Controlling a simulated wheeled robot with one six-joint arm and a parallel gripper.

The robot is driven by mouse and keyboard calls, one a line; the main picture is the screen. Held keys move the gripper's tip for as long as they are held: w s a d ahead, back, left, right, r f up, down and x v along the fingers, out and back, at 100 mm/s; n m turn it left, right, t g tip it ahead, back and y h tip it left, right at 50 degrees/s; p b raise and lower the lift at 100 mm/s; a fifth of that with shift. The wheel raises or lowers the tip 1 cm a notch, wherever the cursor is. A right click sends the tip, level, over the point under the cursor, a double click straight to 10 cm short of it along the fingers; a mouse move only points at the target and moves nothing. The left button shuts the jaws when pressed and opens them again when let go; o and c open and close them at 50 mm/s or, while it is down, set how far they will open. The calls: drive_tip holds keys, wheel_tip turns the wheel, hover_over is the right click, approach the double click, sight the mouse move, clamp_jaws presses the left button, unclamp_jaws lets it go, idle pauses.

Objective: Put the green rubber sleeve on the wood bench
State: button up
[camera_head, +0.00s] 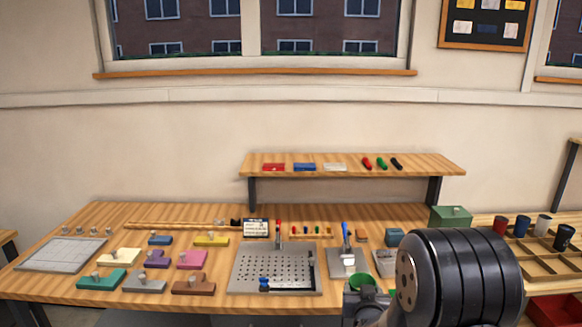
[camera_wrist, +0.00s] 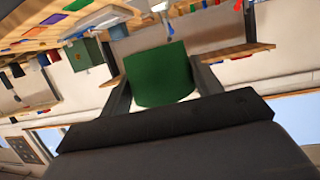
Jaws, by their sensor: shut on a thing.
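The green rubber sleeve (camera_wrist: 160,75) is held between the two fingers of my gripper (camera_wrist: 160,85) in the wrist view. In the head view the sleeve (camera_head: 362,281) shows as a small green ring with its open end up, partly hidden by my arm. My gripper (camera_head: 362,290) is shut on it, in front of the wood bench's right part. The wood bench (camera_head: 80,221) has a wooden top and runs across the lower head view. I cannot tell how high the sleeve is above the bench top.
A perforated metal plate (camera_head: 275,268), a blue-handled clamp (camera_head: 347,258) and several coloured blocks crowd the bench. A green box (camera_head: 450,216) stands at the right, beside a wooden divided tray (camera_head: 540,245) with several cups. A raised shelf (camera_head: 350,163) spans the back. Bare wood shows at the left rear.

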drive_tip(key=s+a+f+n+y, duration=0.1)
drive_tip(key=s+a+f+y, duration=0.1)
drive_tip(key=s+f, duration=1)
wheel_tip(320, 180, down, 3)
drive_tip(key=shift+a+r+n, duration=0.2)
drive_tip(key=shift+a+n, duration=0.1)
drive_tip(key=shift+a, duration=0.3)
drive_tip(key=shift+a, duration=0.1)
